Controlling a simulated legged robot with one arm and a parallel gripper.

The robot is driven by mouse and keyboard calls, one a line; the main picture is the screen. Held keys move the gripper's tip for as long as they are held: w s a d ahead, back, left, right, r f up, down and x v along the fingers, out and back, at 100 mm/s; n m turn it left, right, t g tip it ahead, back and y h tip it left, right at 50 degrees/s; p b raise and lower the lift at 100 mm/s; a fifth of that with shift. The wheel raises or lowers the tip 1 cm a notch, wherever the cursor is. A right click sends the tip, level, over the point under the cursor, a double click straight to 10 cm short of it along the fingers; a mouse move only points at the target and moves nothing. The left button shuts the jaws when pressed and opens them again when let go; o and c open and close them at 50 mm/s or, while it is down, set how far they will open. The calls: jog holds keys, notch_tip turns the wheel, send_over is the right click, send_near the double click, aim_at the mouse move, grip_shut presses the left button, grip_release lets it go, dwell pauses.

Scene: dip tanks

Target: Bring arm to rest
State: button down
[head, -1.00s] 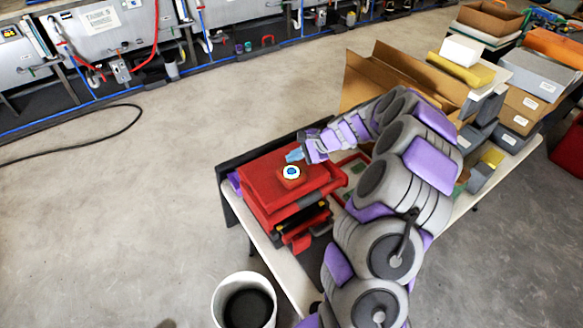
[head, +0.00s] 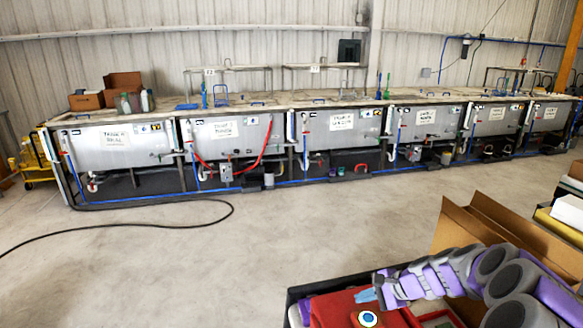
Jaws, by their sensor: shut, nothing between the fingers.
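My arm reaches in from the lower right of the head view, grey and purple, bent over the table. My gripper (head: 366,296) has light blue fingertips. They are together with nothing held, just above the red toolbox (head: 331,308). A round white and blue disc on a red block (head: 367,319) sits on the toolbox, just below the fingertips in the picture. I cannot tell whether the fingertips touch anything. The lower part of the toolbox and most of the table are cut off by the bottom edge.
An open cardboard box (head: 500,235) stands beside the arm on the right. A yellow item and a white block (head: 569,211) lie beyond it. A long row of grey dip tanks (head: 225,135) lines the back wall. A black hose (head: 150,227) lies on the otherwise clear floor at left.

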jog(key=s+a+r+n+g+b, duration=0.1)
jog(key=s+a+r+n, duration=0.2)
jog(key=s+a, duration=0.25)
jog(key=s+a+r+n+g+h, duration=0.1)
jog(key=s+a+r+n+g, duration=0.1)
jog(key=s+a+n, duration=0.3)
jog(key=s+a+r+n+g+b, duration=0.1)
jog(key=s+a+r, duration=0.25)
jog(key=s, duration=0.35)
jog(key=s+d+f+n+g+h+b, duration=0.1)
jog(key=s+d+n+h, duration=0.1)
jog(key=s, duration=1)
jog(key=s+d+f+n+g+h, duration=0.1)
jog(key=s+d+n+h, duration=0.1)
jog(key=s, duration=1)
jog(key=n+h, duration=0.1)
jog(key=h, duration=0.1)
jog(key=shift+d+n+g+h+b, duration=0.3)
jog(key=shift+d+b, duration=0.05)
jog(key=shift+d, duration=0.05)
